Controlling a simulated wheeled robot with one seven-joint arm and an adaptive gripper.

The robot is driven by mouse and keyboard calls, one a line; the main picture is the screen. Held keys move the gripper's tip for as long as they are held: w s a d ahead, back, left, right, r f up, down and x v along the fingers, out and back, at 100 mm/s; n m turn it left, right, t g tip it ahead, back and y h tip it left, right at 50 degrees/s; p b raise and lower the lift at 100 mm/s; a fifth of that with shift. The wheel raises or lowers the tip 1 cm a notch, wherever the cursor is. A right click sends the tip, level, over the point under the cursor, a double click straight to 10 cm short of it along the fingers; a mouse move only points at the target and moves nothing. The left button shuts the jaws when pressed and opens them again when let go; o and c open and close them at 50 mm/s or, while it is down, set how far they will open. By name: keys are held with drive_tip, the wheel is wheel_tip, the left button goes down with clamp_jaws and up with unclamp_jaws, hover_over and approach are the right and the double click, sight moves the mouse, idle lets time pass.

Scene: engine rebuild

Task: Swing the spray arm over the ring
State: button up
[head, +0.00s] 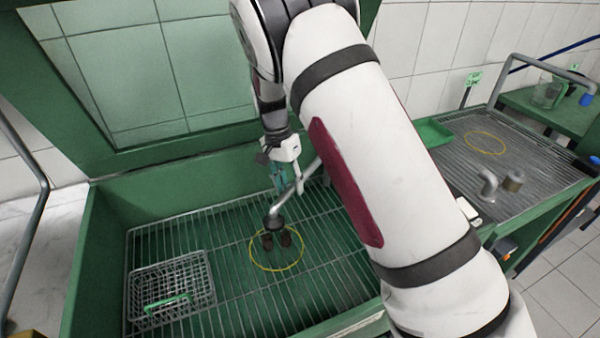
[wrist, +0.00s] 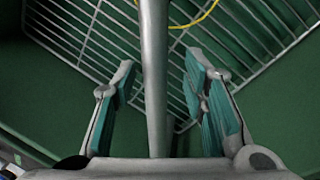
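The spray arm (head: 296,193) is a grey pipe reaching over the green wash basin, with a dark head at its lower end. In the head view this head appears at the far edge of the yellow ring (head: 251,252) on the grate; its exact position above the ring is hard to tell. Two dark brown parts (head: 268,242) stand inside the ring. My gripper (head: 279,180) is at the pipe. In the wrist view my gripper (wrist: 164,75) is open, its teal-padded fingers on either side of the pipe (wrist: 154,90), with gaps on both sides.
A wire basket (head: 170,288) with a green handle sits at the grate's left. The raised green lid frame (head: 130,155) stands behind the basin. A draining table (head: 530,165) at the right carries another yellow ring (head: 485,143). The grate (head: 215,240) has free room left of the ring.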

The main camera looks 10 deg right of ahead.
drive_tip(key=s+d+n+t+p, duration=0.1)
drive_tip(key=s+d+n+p, duration=0.25)
drive_tip(key=d+n, duration=0.45)
drive_tip(key=s+d+n+t+p, duration=0.1)
drive_tip(key=s+d+n+p, duration=0.3)
drive_tip(key=d, duration=0.7)
drive_tip(key=s+a+r, duration=0.2)
drive_tip(key=s+r, duration=0.1)
drive_tip(key=r, duration=0.9)
drive_tip(key=s+a+r+m+t, duration=0.1)
drive_tip(key=s+a+r, duration=0.2)
drive_tip(key=r, duration=0.9)
drive_tip(key=shift+a+m, duration=0.15)
drive_tip(key=shift+m, duration=0.15)
